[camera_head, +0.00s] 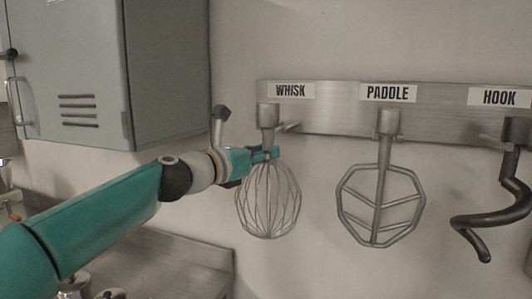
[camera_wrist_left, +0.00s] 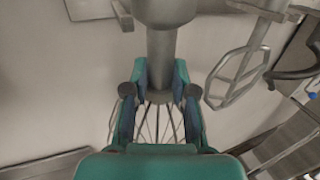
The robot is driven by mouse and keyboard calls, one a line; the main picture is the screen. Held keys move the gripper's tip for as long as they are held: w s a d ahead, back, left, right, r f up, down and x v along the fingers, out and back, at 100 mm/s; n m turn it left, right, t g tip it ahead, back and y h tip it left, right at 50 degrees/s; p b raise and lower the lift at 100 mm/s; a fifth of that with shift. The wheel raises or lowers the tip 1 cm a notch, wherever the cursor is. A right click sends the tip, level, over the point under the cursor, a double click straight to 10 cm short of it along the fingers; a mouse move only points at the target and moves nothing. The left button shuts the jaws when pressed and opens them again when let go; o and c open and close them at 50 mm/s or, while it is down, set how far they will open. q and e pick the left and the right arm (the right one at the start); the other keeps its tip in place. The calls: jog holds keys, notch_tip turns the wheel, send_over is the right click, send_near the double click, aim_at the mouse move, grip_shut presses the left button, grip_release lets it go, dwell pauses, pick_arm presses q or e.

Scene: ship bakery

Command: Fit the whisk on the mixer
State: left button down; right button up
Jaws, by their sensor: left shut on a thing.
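The whisk (camera_head: 267,200) hangs upright under the WHISK label on the steel wall rack, its wire cage pointing down. My left gripper (camera_head: 262,153) reaches in from the left and is shut on the whisk's shaft, just above the wires. In the left wrist view the whisk's shaft (camera_wrist_left: 161,55) stands between the two fingers of the left gripper (camera_wrist_left: 160,95), with the wires running down behind them. The whisk's top collar is at the rack's peg. Whether it still bears on the peg I cannot tell. The mixer is not clearly in view. My right gripper is not in view.
The rack (camera_head: 340,122) also holds a paddle (camera_head: 378,205) close to the right of the whisk and a dark hook (camera_head: 490,215) at the far right. A grey cabinet (camera_head: 110,75) hangs at the upper left. A steel counter (camera_head: 185,265) lies below.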

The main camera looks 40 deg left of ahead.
pick_arm(q)
jog(key=shift+s+d+r, duration=0.1)
jog(key=shift+s+d, duration=0.1)
jog(key=shift+s, duration=0.7)
jog(key=shift+s+d+f, duration=0.1)
jog(key=shift+s+d, duration=0.1)
jog(key=shift+s, duration=0.7)
jog(key=shift+s+d+r, duration=0.1)
jog(key=shift+s+d, duration=0.1)
jog(key=shift+s, duration=0.7)
jog(key=shift+w, duration=0.15)
